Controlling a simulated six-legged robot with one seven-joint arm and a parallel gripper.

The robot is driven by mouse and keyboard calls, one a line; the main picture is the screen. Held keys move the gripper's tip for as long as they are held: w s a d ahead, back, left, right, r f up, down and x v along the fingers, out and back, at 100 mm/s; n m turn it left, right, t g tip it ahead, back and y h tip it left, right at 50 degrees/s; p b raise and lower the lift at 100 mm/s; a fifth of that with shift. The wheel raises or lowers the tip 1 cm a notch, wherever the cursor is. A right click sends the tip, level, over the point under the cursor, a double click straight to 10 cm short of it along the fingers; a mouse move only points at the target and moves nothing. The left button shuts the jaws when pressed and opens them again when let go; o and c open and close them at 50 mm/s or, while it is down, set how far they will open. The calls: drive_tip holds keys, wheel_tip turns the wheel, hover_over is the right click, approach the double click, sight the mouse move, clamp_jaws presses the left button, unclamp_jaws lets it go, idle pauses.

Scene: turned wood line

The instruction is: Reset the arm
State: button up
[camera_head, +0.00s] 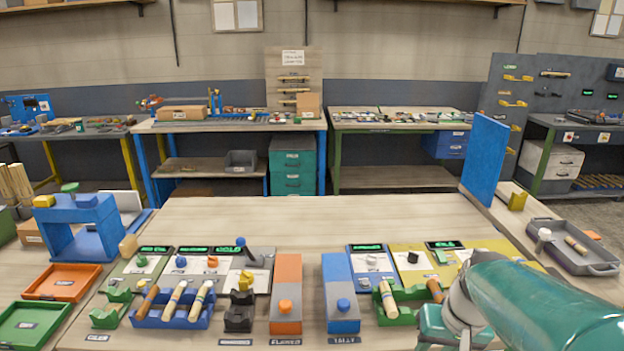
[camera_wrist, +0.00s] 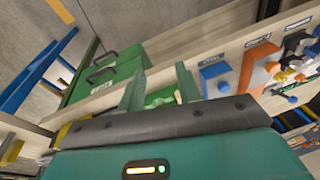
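My arm (camera_head: 545,305), teal with a pale grey joint, reaches in from the lower right of the head view, over the right front of the worktable (camera_head: 330,215). The fingers of my gripper (camera_wrist: 158,82) show in the wrist view as two teal prongs standing apart. Nothing is visibly held between them. A green holder (camera_wrist: 160,98) shows behind the gap; I cannot tell its distance. My gripper's fingertips cannot be made out in the head view.
A blue holder (camera_head: 173,317) and a green holder (camera_head: 405,313) carry turned wood pieces. Orange (camera_head: 286,300) and blue (camera_head: 340,300) button boxes stand between them. A blue upright panel (camera_head: 484,160) and a grey tray (camera_head: 572,248) are at right. The table's back half is clear.

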drive_tip(key=s+a+r+n+t+h, duration=0.1)
drive_tip(key=s+a+r+t, duration=0.2)
drive_tip(key=s+a+r, duration=0.3)
drive_tip(key=s+r, duration=0.1)
drive_tip(key=s, duration=0.2)
drive_tip(key=shift+a+n, duration=0.25)
drive_tip(key=shift+n, duration=0.05)
idle(0.4)
